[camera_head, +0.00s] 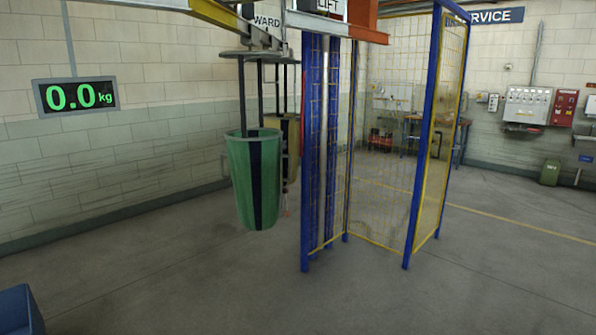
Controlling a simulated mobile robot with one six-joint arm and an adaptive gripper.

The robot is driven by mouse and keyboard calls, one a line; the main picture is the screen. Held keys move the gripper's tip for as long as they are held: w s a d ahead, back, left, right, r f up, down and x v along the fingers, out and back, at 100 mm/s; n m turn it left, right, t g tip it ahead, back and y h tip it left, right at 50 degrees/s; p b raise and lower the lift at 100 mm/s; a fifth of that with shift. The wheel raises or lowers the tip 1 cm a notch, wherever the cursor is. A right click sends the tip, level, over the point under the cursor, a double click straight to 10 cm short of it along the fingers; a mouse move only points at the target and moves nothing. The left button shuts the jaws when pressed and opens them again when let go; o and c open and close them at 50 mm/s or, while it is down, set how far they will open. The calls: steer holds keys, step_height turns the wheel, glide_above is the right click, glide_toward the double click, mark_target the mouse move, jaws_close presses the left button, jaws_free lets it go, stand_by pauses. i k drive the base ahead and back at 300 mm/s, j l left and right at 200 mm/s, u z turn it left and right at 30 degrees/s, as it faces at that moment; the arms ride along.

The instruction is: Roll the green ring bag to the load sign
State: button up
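The green ring bag (242,180) hangs upright by dark straps from a round plate under the overhead rail, left of centre. It has a dark vertical stripe and hangs clear of the floor. A tan bag (291,140) hangs close behind it on the right, partly hidden by it. I see no sign reading "load". A sign reading "LIFT" (330,6) is at the top, and a partly hidden sign ending in "WARD" (267,21) is left of it. My gripper is not in view.
A blue-framed yellow mesh cage (418,150) stands right of the bags. A wall display (76,96) reads 0.0 kg. The yellow overhead rail (225,17) crosses the top. A blue object (18,312) is at the bottom left. The floor in front is clear.

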mark_target(255, 155)
steer(key=i, duration=0.9)
steer(key=i+u, duration=0.1)
steer(key=i, duration=0.85)
steer(key=i+l, duration=0.2)
steer(key=i, duration=0.7)
steer(key=i+l, duration=0.1)
steer(key=i, duration=0.8)
steer(key=i+l+u, duration=0.1)
steer(key=i, duration=0.85)
